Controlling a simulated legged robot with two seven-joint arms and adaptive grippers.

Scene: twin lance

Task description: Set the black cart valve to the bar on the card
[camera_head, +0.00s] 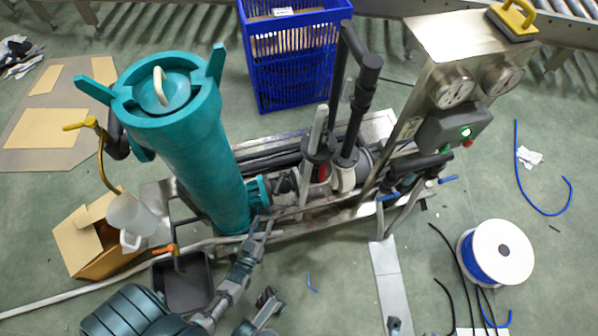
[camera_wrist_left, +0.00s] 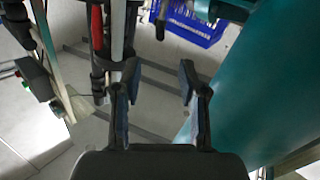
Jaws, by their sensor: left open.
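My left gripper (camera_head: 263,225) is beside the lower part of the teal filter housing, in front of the steel cart (camera_head: 310,208). In the left wrist view the same gripper (camera_wrist_left: 158,78) is open with nothing between its fingers. A red handle (camera_wrist_left: 97,28) and upright pipes stand beyond its left finger. The red handle (camera_head: 322,172) also shows low among the black pipes in the head view. A small yellowish card (camera_head: 410,127) is on the panel post; its marks are too small to read. I cannot tell which black fitting is the valve. A dark piece, possibly my right gripper (camera_head: 268,299), shows at the bottom.
The teal housing (camera_head: 190,165) stands close to the left gripper; it fills the right of the wrist view (camera_wrist_left: 245,80). A gauge panel (camera_head: 470,60), blue crate (camera_head: 295,50), hose spool (camera_head: 500,252), black tray (camera_head: 184,290) and cardboard box (camera_head: 90,240) surround the cart.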

